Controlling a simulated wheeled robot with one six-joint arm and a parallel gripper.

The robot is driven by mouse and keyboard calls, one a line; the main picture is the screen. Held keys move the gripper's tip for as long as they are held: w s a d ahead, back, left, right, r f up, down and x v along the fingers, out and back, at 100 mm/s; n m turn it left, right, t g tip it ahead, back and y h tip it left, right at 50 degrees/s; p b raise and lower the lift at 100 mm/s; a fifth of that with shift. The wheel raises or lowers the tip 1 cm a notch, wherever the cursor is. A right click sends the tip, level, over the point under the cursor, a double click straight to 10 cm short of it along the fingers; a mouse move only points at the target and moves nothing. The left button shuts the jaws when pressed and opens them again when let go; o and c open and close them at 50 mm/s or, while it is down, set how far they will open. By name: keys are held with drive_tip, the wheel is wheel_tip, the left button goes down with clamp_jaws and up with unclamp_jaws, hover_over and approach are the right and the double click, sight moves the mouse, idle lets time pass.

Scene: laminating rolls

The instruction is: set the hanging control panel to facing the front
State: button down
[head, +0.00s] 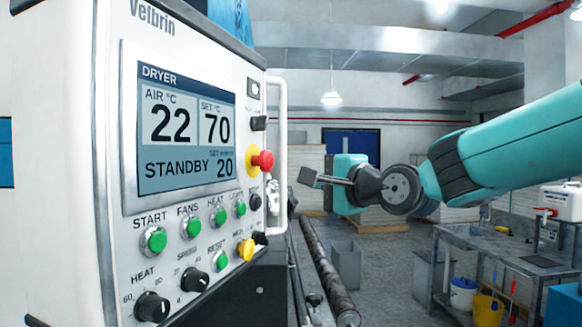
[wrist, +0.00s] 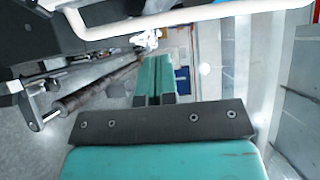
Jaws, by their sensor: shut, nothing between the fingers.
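The hanging control panel (head: 185,100) fills the left of the head view, close to the camera. It is a white box marked Velbrin. Its screen (head: 187,132) reads DRYER, 22, 70 and STANDBY, above rows of green buttons and black knobs. The face is turned obliquely toward the right. A white tubular handle (head: 281,160) runs down its right edge; a white bar that looks like this handle (wrist: 170,20) crosses the top of the wrist view. My gripper (head: 312,178) is shut and empty, right of the handle. Its closed fingers show in the wrist view (wrist: 154,92).
A long metal roller (head: 328,270) lies below and behind the panel. A grey workbench (head: 500,250) with a yellow bucket (head: 487,310) and a white container (head: 562,203) stands at the right. Pale stacks (head: 306,165) are at the back. Open floor lies between roller and bench.

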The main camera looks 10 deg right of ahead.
drive_tip(key=p+x, duration=0.4)
drive_tip(key=x, duration=0.4)
drive_tip(key=shift+a, duration=0.1)
drive_tip(key=shift+w, duration=0.1)
